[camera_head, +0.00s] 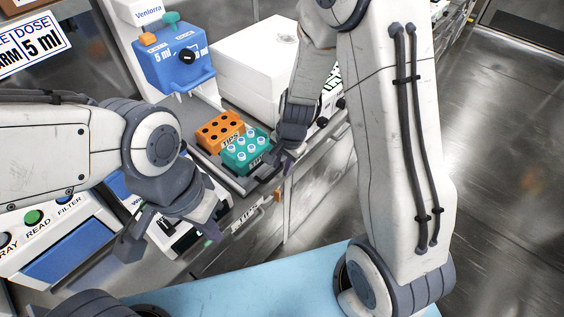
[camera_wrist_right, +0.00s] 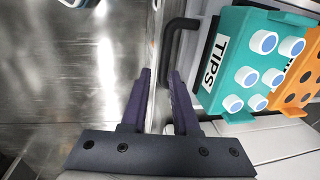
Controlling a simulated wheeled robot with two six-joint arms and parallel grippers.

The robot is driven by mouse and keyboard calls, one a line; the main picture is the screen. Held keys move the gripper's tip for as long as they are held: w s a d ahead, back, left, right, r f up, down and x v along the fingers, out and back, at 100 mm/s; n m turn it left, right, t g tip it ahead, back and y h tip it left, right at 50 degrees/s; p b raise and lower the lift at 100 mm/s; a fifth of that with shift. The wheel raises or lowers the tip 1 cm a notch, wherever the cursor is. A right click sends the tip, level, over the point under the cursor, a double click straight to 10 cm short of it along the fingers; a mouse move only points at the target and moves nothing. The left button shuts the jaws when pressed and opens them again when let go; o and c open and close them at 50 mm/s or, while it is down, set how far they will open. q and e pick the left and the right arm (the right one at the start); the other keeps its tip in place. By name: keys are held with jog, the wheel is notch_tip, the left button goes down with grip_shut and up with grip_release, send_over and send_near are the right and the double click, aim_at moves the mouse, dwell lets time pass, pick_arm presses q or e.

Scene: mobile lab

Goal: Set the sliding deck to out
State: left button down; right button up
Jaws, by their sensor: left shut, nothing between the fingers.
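The sliding deck (camera_head: 229,181) is a grey tray at the front of the bench, carrying an orange rack (camera_head: 220,131) and a teal rack (camera_head: 247,151). In the right wrist view, a dark bar handle (camera_wrist_right: 173,40) stands out beside the teal rack (camera_wrist_right: 240,60). My right gripper (camera_head: 285,165) is at the deck's front edge. In the wrist view, its fingers (camera_wrist_right: 160,75) are apart, with the handle's lower end between or just beyond the tips; contact cannot be told. My left gripper (camera_head: 211,230) is shut and empty, left of the deck.
A blue dosing box (camera_head: 174,55) with a black knob stands behind the racks. A large white box (camera_head: 254,62) is behind right. A button panel (camera_head: 60,240) lies at left. A light-blue surface (camera_head: 250,285) is in front; open floor (camera_head: 505,170) is at right.

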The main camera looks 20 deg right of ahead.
dwell(0.4)
jog(key=shift+r, duration=0.4)
notch_tip(320, 180, up, 10)
jog(key=s+d+p, duration=0.1)
jog(key=p, duration=0.1)
jog(key=shift+s+f+p, duration=0.25)
jog(key=shift+p, duration=0.05)
